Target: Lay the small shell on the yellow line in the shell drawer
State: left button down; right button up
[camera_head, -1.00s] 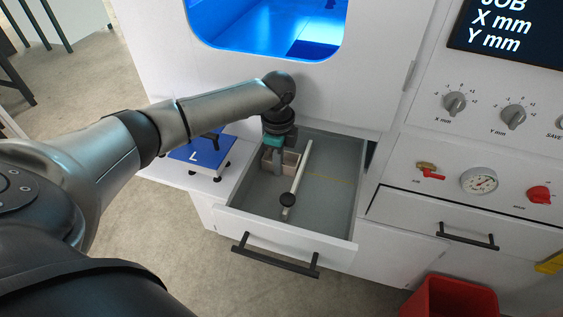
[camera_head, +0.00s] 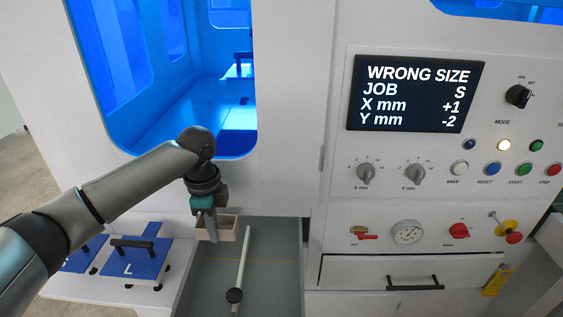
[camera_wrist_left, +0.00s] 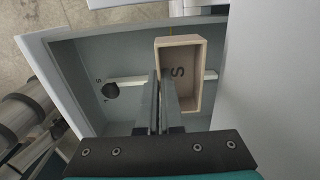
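The small shell (camera_head: 229,228) is an open pale wooden box at the back left of the grey shell drawer (camera_head: 277,285). In the left wrist view it shows an S on its floor (camera_wrist_left: 193,80). My left gripper (camera_head: 210,232) points down at the shell's near left side. In the left wrist view its fingers (camera_wrist_left: 161,103) are close together with the shell's side wall between them. The shell covers part of the drawer's pale bar there and seems raised. The yellow line (camera_head: 275,261) runs across the drawer floor in front of the shell. My right gripper is out of view.
The pale bar (camera_head: 243,258) with a black knob (camera_head: 234,295) runs lengthwise in the drawer. Blue plates, one marked L (camera_head: 137,262), stand left of it. The machine's front and blue-lit opening (camera_head: 215,95) rise behind. A screen (camera_head: 415,95) reads WRONG SIZE.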

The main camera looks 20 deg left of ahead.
pick_arm(q)
jog(key=s+d+r+n, duration=0.9)
jog(key=d+n, duration=0.3)
jog(key=n, duration=0.3)
jog(key=shift+s+r, duration=0.15)
jog(key=shift+s, duration=0.75)
